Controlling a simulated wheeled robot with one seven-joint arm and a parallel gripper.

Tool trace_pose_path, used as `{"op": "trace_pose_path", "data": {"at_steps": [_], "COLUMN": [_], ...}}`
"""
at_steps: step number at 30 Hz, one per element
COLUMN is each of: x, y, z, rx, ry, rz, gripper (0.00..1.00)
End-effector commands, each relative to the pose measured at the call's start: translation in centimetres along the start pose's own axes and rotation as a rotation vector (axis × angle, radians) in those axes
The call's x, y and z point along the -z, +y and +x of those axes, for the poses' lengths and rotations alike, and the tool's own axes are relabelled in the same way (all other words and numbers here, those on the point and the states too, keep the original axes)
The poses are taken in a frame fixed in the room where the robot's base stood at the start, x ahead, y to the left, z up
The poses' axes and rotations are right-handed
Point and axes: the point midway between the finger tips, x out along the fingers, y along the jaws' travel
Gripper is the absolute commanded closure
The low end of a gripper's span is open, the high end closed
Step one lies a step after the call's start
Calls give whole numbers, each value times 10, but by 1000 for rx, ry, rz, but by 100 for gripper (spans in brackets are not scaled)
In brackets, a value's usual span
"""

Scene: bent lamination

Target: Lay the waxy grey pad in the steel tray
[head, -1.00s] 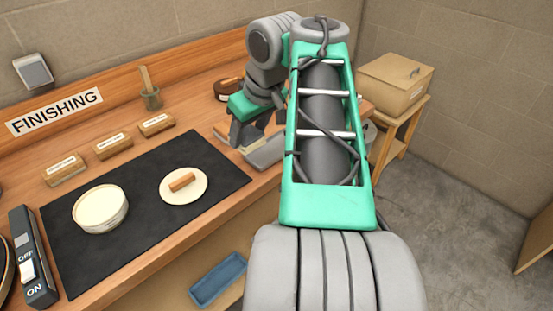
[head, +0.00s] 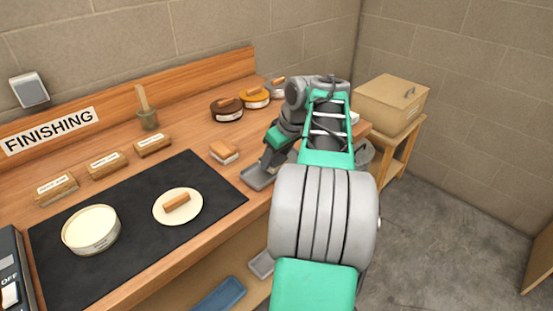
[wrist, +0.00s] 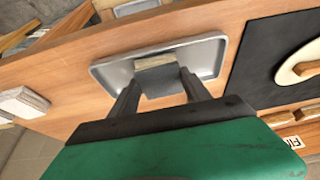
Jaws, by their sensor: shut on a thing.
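The steel tray (head: 255,178) lies on the wooden bench right of the black mat; its raised rim shows in the wrist view (wrist: 222,60). My gripper (head: 266,166) is over the tray. In the wrist view my gripper (wrist: 158,88) is shut on a small block with a tan top and a grey body, apparently the grey pad (wrist: 158,82), within the tray's outline. I cannot tell whether the pad touches the tray floor. In the head view the fingers and arm hide the pad.
An orange-topped pale block (head: 223,151) lies left of the tray. Round brown (head: 227,109) and orange (head: 255,97) pads stand behind. The black mat (head: 130,235) holds a cream tub (head: 91,231) and a round disc (head: 178,207). A cardboard box (head: 390,103) stands at right.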

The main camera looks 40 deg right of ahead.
Motion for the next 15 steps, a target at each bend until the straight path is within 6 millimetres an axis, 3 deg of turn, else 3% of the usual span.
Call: {"op": "trace_pose_path", "data": {"at_steps": [12, 13, 15], "x": [-3, -3, -2], "y": [0, 0, 0], "z": [9, 7, 7], "rx": [-3, -3, -3], "ry": [2, 2, 2], "rz": [0, 0, 0], "gripper": [82, 42, 36]}}
